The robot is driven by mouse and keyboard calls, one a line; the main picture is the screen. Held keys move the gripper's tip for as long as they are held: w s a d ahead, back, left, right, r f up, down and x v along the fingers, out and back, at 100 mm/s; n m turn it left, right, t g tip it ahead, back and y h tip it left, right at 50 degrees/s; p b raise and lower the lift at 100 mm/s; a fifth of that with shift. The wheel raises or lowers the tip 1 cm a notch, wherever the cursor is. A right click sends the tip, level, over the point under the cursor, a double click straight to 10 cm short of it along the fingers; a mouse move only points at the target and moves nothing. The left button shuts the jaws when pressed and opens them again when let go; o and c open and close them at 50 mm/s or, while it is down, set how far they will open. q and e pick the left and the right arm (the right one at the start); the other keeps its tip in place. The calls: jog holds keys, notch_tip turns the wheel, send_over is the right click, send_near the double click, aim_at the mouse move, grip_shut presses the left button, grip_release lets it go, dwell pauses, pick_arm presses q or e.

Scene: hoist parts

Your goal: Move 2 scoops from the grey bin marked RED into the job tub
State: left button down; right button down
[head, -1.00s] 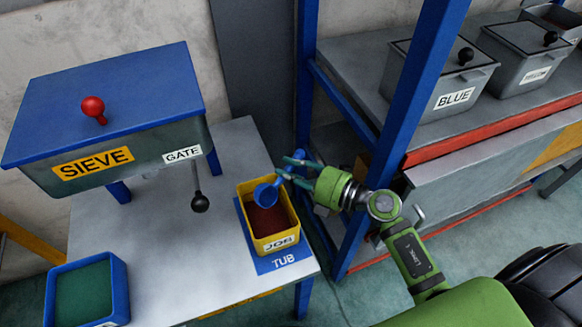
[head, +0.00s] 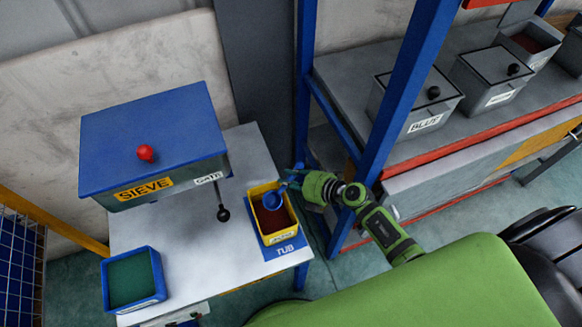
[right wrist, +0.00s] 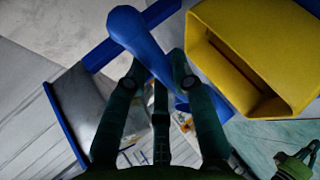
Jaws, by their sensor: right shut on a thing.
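The job tub (head: 283,237) is a yellow box on a blue mat marked TUB, with red-brown material inside. A green gripper-like part at the right wrist view's lower right seems my left gripper (right wrist: 295,163).
A blue sieve box (head: 150,140) with a red knob and a GATE lever stands left of the tub. A blue tray (head: 157,270) with green material is at the front left. A blue post (head: 395,110) stands between the table and the shelf with the lidded grey bin marked BLUE (head: 422,122).

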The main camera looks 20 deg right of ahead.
jog(key=shift+r+g+h+p, duration=0.45)
jog(key=shift+r+p, duration=0.25)
jog(key=shift+p, duration=0.4)
jog(key=shift+a+f+g+b, duration=0.1)
jog(key=shift+f+g+b, duration=0.15)
jog(key=shift+f+b, duration=0.25)
jog(key=shift+r+m+h, duration=0.15)
jog(key=shift+m+h, duration=0.15)
jog(key=shift+h, duration=0.05)
jog(key=shift+w+r+g+h, duration=0.1)
jog(key=shift+r+g+h, duration=0.2)
jog(key=shift+g+h, duration=0.3)
jog(key=g, duration=0.1)
jog(key=m+g+h, duration=0.1)
jog(key=shift+r+g+h, duration=0.3)
pick_arm(q)
notch_tip(320, 180, up, 3)
jog(key=shift+f, duration=0.1)
pick_arm(e)
jog(key=shift+g, duration=0.3)
